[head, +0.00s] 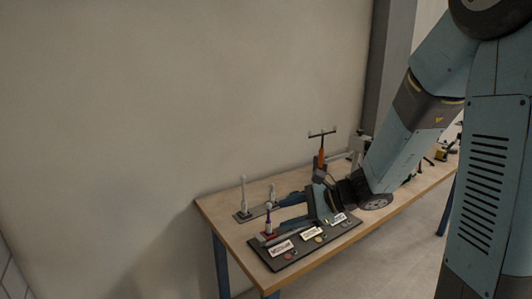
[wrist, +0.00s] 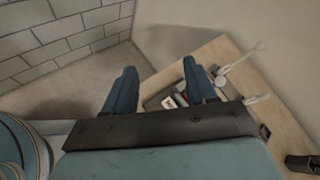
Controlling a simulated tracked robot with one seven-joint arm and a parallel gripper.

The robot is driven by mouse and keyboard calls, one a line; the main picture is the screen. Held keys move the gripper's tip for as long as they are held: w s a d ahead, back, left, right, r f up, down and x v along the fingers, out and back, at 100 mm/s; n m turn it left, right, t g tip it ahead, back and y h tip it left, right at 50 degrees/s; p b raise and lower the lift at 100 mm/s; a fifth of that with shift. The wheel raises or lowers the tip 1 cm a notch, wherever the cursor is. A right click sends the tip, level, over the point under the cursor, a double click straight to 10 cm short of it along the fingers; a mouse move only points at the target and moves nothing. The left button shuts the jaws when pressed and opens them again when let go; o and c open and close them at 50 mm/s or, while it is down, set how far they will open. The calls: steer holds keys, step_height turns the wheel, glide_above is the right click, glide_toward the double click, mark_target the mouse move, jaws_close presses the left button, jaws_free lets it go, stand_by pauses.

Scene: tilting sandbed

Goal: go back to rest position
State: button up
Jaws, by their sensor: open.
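My gripper (head: 281,213) is at the end of my blue-grey arm, which reaches down from the upper right over the wooden table. Its two blue fingers are apart and point left in the head view. In the wrist view, my gripper (wrist: 157,75) shows a wide gap between the fingers, with nothing held. A dark tray (head: 338,238) with white labels lies at the table's front edge, just below and in front of the fingers. I cannot tell whether the fingers touch anything on it.
The wooden table (head: 222,205) stands by a plain wall. White upright pieces (head: 244,192) stand on a dark base at its left. An orange-handled tool (head: 321,160) stands upright behind my gripper. More items lie at the table's far right. Space above the table's left is free.

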steer(key=s+d+r+n+t+h, duration=0.2)
steer(key=s+d+r+n+h, duration=1)
steer(key=s+d, duration=0.4)
steer(key=d+r+n, duration=0.1)
steer(key=n, duration=0.1)
steer(key=shift+s+d+n, duration=0.15)
steer(key=shift+s+n, duration=0.15)
steer(key=shift+n, duration=0.1)
